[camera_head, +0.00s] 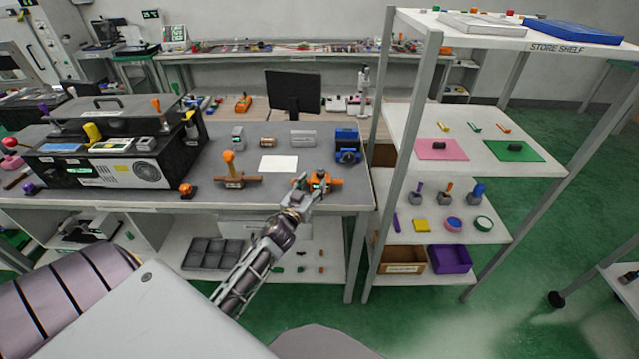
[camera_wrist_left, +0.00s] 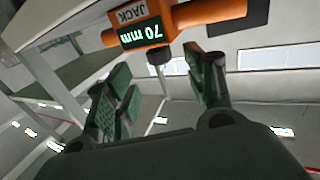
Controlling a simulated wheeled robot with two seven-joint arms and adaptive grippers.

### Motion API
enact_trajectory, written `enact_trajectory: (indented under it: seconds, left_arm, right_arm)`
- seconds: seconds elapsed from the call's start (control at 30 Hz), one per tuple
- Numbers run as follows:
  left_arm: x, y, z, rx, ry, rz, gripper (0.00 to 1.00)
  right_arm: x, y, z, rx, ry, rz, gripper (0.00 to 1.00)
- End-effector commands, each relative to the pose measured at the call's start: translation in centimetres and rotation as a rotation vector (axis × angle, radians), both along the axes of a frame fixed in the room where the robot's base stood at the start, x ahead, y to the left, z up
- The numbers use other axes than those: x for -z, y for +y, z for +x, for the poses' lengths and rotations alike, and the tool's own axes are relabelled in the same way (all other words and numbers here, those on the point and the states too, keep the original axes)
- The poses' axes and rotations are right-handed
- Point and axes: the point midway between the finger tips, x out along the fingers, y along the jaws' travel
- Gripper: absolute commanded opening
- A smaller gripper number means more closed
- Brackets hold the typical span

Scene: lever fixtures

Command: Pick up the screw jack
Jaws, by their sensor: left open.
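The screw jack (camera_head: 327,181) is an orange device near the front right edge of the grey bench top. In the left wrist view the jack (camera_wrist_left: 152,30) shows at the top, with an orange body, side arms, the label "JACK" and a lit "70 mm" display. My left gripper (camera_head: 303,194) reaches up to it from the front and covers part of it in the head view. In the left wrist view the gripper (camera_wrist_left: 165,80) has its fingers spread, with the jack just past the tips. I see no clear contact. My right gripper is not in view.
A lever fixture with an orange knob (camera_head: 230,168) stands left of the jack. A white sheet (camera_head: 278,163) lies behind, and a blue device (camera_head: 347,147) stands at the back right. A shelf rack post (camera_head: 379,150) rises right of the bench. A black machine (camera_head: 110,150) fills the left.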

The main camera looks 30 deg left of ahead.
Motion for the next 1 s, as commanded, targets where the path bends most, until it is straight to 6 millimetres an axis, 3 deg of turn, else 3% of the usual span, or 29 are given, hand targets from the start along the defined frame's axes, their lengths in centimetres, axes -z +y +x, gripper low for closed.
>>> enact_trajectory:
  seconds: [0.23,0.57,1.0]
  left_arm:
    - [-0.1,0.3,1.7,0.0,-0.001,0.002,0.54]
    - [0.0,0.3,1.9,0.0,0.0,0.001,0.54]
    - [-0.2,0.5,3.2,0.0,-0.001,0.002,0.54]
  right_arm:
    - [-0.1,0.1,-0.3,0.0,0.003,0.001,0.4]
    - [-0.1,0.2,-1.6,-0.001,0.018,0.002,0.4]
    - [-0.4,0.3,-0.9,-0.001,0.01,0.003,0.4]
